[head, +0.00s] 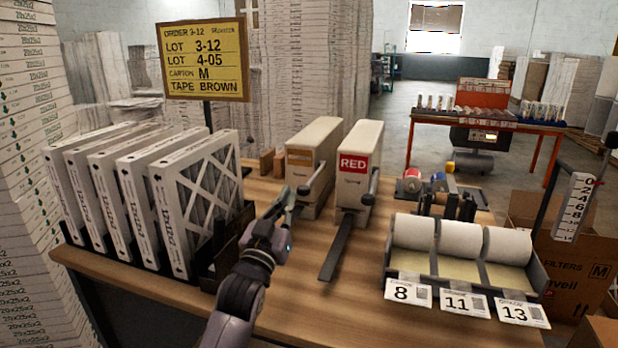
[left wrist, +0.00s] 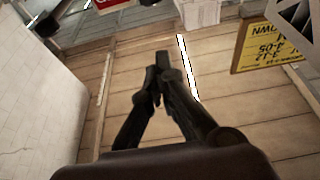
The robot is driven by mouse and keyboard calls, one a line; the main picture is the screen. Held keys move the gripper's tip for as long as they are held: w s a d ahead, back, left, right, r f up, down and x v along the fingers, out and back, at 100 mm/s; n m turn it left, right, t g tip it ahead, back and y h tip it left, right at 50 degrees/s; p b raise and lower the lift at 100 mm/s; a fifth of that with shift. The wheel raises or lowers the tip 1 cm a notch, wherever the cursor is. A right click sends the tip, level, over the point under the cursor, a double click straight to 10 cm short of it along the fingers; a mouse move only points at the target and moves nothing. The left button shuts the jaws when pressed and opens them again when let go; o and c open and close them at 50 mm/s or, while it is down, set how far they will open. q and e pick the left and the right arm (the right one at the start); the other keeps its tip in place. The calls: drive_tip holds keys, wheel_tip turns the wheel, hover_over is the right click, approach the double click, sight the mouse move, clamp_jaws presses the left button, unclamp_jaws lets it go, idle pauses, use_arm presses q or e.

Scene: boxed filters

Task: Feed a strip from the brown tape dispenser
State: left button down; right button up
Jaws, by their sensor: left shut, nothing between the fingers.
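The brown tape dispenser (head: 318,137) is a tall cream box with a brown label (head: 299,158) on its front, standing upright at the table's middle. A dark lever with a knob (head: 305,189) is on its side. My left gripper (head: 290,203) is just in front of its lower left front and hides part of it; I cannot tell whether they touch. In the left wrist view its dark fingers (left wrist: 161,75) are closed together with nothing between them. My right gripper is in neither view.
The red-labelled dispenser (head: 359,150) stands close on the right, its dark chute (head: 336,250) reaching forward. Boxed filters (head: 180,225) stand in a rack at left. White rolls (head: 460,240) sit in a tray at right. An order sign (head: 204,60) reads "TAPE BROWN".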

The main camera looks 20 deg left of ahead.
use_arm(q)
drive_tip(key=r+p+x, duration=0.1)
drive_tip(key=p+x, duration=0.1)
drive_tip(key=x, duration=0.8)
wheel_tip(320, 180, down, 5)
drive_tip(key=shift+r, duration=0.15)
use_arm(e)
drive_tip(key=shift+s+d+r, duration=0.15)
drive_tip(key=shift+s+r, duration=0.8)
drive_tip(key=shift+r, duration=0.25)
